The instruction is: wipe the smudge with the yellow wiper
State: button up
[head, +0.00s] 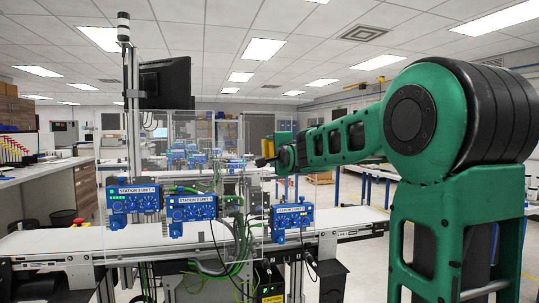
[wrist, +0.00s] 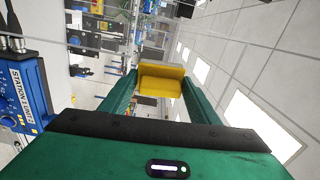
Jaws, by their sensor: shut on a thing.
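My gripper (wrist: 160,90) is shut on the yellow wiper (wrist: 161,80), which sits between the two green fingers in the wrist view. In the head view the wiper (head: 284,144) shows as a small yellow block at the far end of my outstretched green arm. It is held up in the air, just right of the clear panels (head: 170,135) above the conveyor station. I cannot make out the smudge in either view.
A white conveyor belt (head: 345,217) runs across below, with blue station units (head: 292,216) mounted along it. A signal post (head: 132,100) and black monitor (head: 166,83) stand above the station. A counter (head: 48,167) lies at left.

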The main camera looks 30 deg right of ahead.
jog(key=shift+v, duration=2.95)
jog(key=v, duration=0.3)
jog(key=shift+w, duration=0.1)
jog(key=shift+w+d+f+m+g+h, duration=0.15)
jog(key=shift+w+d+f+m+h, duration=0.25)
jog(key=shift+w, duration=0.8)
jog(key=shift+w+d+f+m+g+h, duration=0.15)
jog(key=shift+w+h, duration=0.4)
jog(key=shift+w, duration=0.6)
jog(key=shift+w+d+f+m+g+h, duration=0.1)
jog(key=shift+w+d+f+m+h, duration=0.25)
jog(key=shift+w, duration=0.85)
jog(key=shift+x, duration=0.9)
jog(key=s+d, duration=0.2)
jog(key=d, duration=0.5)
jog(key=shift+d, duration=0.15)
